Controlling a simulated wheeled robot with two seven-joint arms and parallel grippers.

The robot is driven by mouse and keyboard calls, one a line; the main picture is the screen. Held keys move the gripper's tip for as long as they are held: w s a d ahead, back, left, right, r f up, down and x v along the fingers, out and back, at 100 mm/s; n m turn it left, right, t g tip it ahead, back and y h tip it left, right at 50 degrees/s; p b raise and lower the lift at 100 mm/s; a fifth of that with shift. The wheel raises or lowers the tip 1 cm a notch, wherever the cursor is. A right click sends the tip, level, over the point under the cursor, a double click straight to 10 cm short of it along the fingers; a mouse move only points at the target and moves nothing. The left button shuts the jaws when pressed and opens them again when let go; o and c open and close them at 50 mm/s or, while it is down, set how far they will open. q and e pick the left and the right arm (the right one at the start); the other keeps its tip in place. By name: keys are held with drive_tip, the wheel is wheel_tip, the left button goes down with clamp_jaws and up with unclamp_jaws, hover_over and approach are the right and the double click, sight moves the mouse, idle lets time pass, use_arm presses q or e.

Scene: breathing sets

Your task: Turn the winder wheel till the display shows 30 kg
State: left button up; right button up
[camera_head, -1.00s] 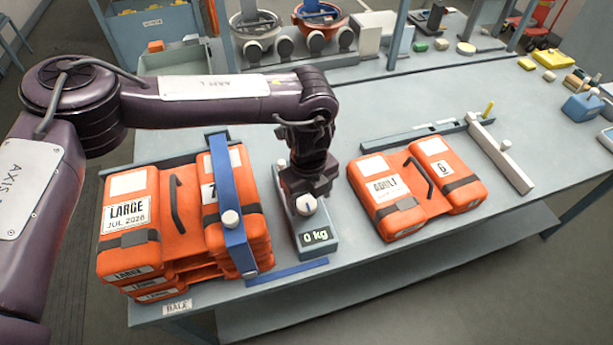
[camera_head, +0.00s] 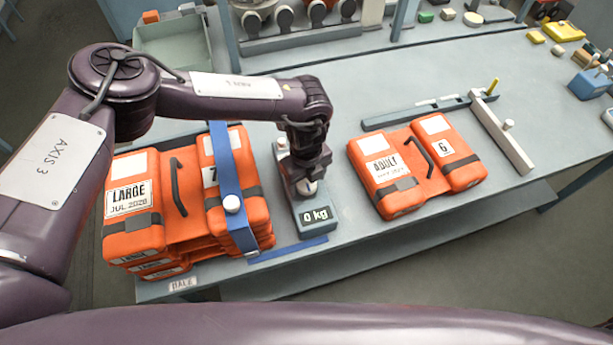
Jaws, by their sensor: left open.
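The winder is a grey box with a display (camera_head: 316,215) on its front end that reads 0 kg. A blue strap (camera_head: 228,180) with a white button runs over the stack of orange LARGE life jackets (camera_head: 180,235) left of the winder. My right gripper is not in view.
An orange ADULT life jacket (camera_head: 420,165) lies right of the winder, beside a grey bar frame (camera_head: 500,135). A blue strip (camera_head: 288,250) lies near the bench's front edge. A purple arm link of mine crosses the bottom.

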use_arm(q)
drive_tip(key=c, duration=1)
drive_tip(key=shift+f+m+b, duration=0.15)
drive_tip(key=shift+m+b, duration=0.45)
drive_tip(key=shift+b, duration=0.3)
drive_tip(key=m+b, duration=0.8)
drive_tip(key=shift+m+b, duration=0.3)
drive_tip(key=shift+b, duration=0.05)
drive_tip(key=shift+m+b, duration=0.4)
drive_tip(key=shift+m, duration=0.1)
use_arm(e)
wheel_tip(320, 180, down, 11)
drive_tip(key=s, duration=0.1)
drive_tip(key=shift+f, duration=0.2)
use_arm(q)
drive_tip(key=shift+r, duration=0.2)
drive_tip(key=o, duration=1)
drive_tip(key=shift+s, duration=0.1)
